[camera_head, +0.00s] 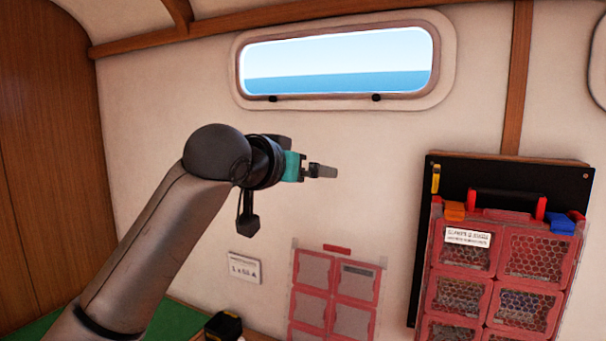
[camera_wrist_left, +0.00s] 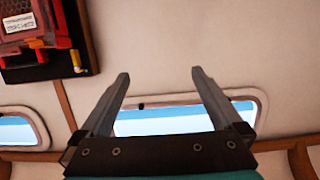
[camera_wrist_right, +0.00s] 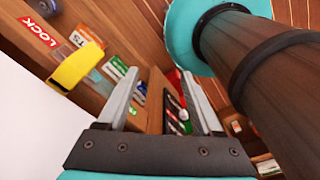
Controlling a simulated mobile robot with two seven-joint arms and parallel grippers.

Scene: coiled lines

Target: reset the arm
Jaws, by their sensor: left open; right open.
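My left arm rises from the lower left in the head view. Its gripper (camera_head: 322,171) is held up in the air before the cream wall, below the window, pointing right. In the left wrist view the left gripper (camera_wrist_left: 157,78) shows two parted fingers with nothing between them. My right gripper is outside the head view. In the right wrist view the right gripper (camera_wrist_right: 160,80) has its two fingers apart and looks empty, with one of my own arm links close on the right.
A red case with mesh-fronted compartments (camera_head: 485,285) hangs on a black board (camera_head: 510,176) at the right. A window (camera_head: 340,85) is above. A red grid panel (camera_head: 333,296) and a label (camera_head: 244,268) are low on the wall. A yellow item (camera_wrist_right: 75,67) is left of the right gripper.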

